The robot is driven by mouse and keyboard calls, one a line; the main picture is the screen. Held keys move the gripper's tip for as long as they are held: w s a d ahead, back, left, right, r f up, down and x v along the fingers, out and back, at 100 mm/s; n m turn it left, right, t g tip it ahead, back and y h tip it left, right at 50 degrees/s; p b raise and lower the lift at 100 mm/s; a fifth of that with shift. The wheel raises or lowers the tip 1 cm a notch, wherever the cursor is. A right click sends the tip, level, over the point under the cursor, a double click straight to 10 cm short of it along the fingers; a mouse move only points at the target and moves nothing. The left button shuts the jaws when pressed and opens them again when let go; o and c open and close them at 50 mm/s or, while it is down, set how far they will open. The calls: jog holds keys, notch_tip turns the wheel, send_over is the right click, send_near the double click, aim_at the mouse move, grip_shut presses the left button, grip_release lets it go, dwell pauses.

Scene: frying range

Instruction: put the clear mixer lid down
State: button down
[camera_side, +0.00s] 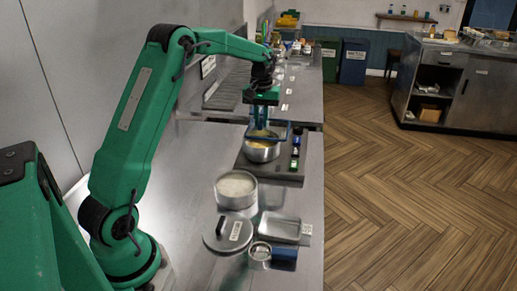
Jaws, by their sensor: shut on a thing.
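My gripper (261,122) points down at the middle of the counter and is shut on a flat, see-through piece with a blue edge, which I take for the clear mixer lid (283,134). The lid is over a round metal pot (262,153) with yellowish contents. I cannot tell whether the lid touches the pot rim. The fingertips are small and blend with the blue, so the exact grip is hard to see.
The pot stands on a dark base (287,176) with several small items at its right. Nearer are a pot with pale contents (236,190), a round metal lid (228,234), a metal tray (280,228) and a blue item (285,254). Bare counter (308,195) lies at the right edge.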

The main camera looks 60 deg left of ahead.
jog(key=s+d+f, duration=0.1)
jog(key=s+d, duration=0.4)
jog(key=d, duration=0.9)
jog(key=s+d+f, duration=0.1)
jog(key=s+d, duration=0.3)
jog(key=d, duration=1.1)
jog(key=w+a+f, duration=0.1)
jog(key=a+f, duration=0.1)
jog(key=a, duration=0.1)
jog(key=w+a+f, duration=0.2)
jog(key=a, duration=0.2)
jog(key=w+a+f, duration=0.1)
jog(key=a+f, duration=0.2)
jog(key=a, duration=0.1)
jog(key=shift+w, duration=0.4)
jog(key=shift+f, duration=0.15)
jog(key=shift+f, duration=1.9)
jog(key=shift+f, duration=0.1)
jog(key=c, duration=1.4)
grip_release()
